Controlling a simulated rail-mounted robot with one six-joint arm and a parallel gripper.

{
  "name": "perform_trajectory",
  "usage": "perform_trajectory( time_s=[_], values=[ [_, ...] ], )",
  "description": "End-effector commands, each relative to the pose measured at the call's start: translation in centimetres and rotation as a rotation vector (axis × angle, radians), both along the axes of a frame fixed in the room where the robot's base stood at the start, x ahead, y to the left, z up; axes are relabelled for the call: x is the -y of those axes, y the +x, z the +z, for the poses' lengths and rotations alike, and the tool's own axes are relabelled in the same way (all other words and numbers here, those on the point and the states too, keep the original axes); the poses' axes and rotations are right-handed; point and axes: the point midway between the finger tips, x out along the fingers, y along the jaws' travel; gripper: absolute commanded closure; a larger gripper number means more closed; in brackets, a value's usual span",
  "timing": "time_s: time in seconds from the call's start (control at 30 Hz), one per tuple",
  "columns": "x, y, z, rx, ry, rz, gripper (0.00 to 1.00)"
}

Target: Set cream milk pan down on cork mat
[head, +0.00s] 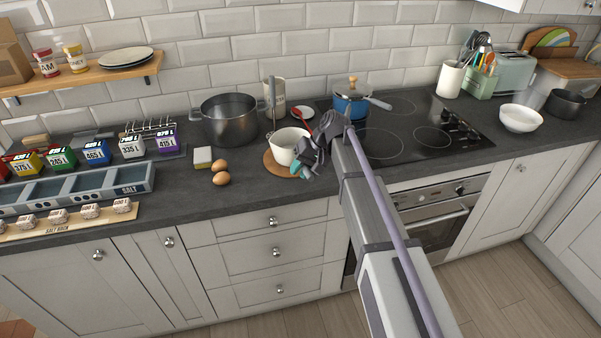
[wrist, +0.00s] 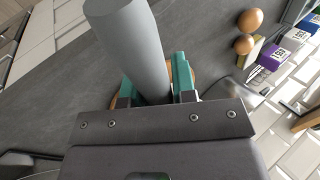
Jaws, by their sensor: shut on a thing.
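The cream milk pan (head: 284,150) is upright over the round cork mat (head: 272,168) in the head view. Whether its base touches the mat or hangs just above it, I cannot tell. My gripper (head: 302,168) is at the pan's right side, shut on its handle. In the wrist view, a thick grey handle (wrist: 138,45) runs between the green fingers of my gripper (wrist: 154,88). The pan's bowl is hidden there. My gripper covers the right part of the mat in the head view.
Two brown eggs (head: 221,172) and a sponge (head: 203,157) lie left of the mat. A large dark pot (head: 229,119) stands behind left. A red utensil (head: 301,121) lies behind the pan. A blue pot (head: 350,104) sits on the hob to the right. Bare worktop lies in front.

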Motion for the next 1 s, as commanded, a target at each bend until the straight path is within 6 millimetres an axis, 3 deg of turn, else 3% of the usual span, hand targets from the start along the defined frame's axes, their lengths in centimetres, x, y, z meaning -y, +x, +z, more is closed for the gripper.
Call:
perform_trajectory(
  time_s=[0.07,0.1,0.33,0.67,0.77,1.0],
  values=[
    [0.0,0.0,-0.4,0.000,0.000,0.000,1.00],
    [0.0,0.0,-0.3,0.000,0.000,0.000,0.73],
    [0.0,0.0,-0.2,0.000,0.000,0.000,0.51],
    [0.0,0.0,0.4,0.000,0.000,0.000,0.49],
    [0.7,0.1,1.8,0.000,0.000,-0.001,0.49],
    [3.9,0.5,7.5,0.000,0.000,-0.002,0.49]
  ],
)
